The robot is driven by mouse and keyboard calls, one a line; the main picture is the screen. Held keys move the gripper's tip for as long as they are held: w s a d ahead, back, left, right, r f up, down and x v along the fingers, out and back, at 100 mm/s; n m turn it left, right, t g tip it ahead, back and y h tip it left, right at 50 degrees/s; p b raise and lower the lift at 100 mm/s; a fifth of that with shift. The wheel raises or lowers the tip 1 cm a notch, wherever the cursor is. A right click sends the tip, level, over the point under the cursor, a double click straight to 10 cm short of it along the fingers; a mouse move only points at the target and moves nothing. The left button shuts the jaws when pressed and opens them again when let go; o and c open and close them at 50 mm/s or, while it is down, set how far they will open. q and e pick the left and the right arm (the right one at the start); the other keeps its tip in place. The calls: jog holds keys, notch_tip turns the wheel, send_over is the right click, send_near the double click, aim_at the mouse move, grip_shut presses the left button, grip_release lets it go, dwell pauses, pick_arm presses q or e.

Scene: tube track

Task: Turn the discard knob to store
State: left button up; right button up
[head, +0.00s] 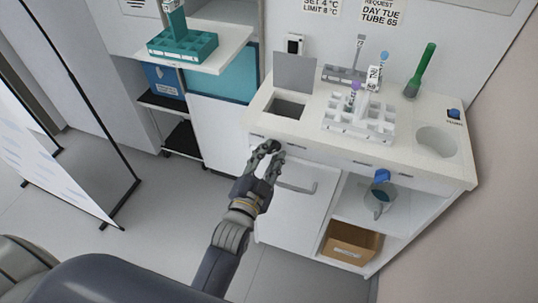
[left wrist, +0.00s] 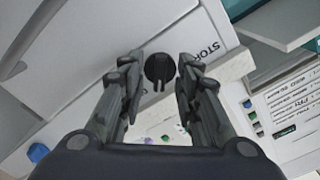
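The discard knob (left wrist: 158,69) is a round black knob with a slot or pointer toward the bottom of the left wrist view. It sits on the white cabinet front, beside a label (left wrist: 207,50) that begins "STOR"; the rest of the label is hard to read. My left gripper (head: 266,150) is at the cabinet's front in the head view, below the lidded opening. In the left wrist view the left gripper (left wrist: 156,72) is open, with one finger on each side of the knob and visible gaps. In the head view I cannot make out the knob by the gripper. My right gripper is not in view.
The white counter (head: 300,124) carries an opening with a raised grey lid (head: 295,72), a white tube rack (head: 358,122) and a green tube (head: 421,68). A cardboard box (head: 350,243) stands on the lower shelf.

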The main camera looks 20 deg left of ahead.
pick_arm(q)
grip_shut()
dwell(0.3)
jog(key=n+p, duration=0.2)
jog(key=n, duration=0.1)
jog(key=shift+r+p, duration=0.2)
jog(key=shift+p, duration=0.1)
jog(key=n+p, duration=0.2)
jog(key=n, duration=0.2)
jog(key=n+p, duration=0.2)
jog(key=n, duration=0.2)
jog(key=shift+f, duration=0.1)
jog(key=n+p, duration=0.1)
jog(key=n, duration=0.3)
jog(key=shift+n, duration=0.6)
grip_release()
jog(key=shift+f, duration=0.1)
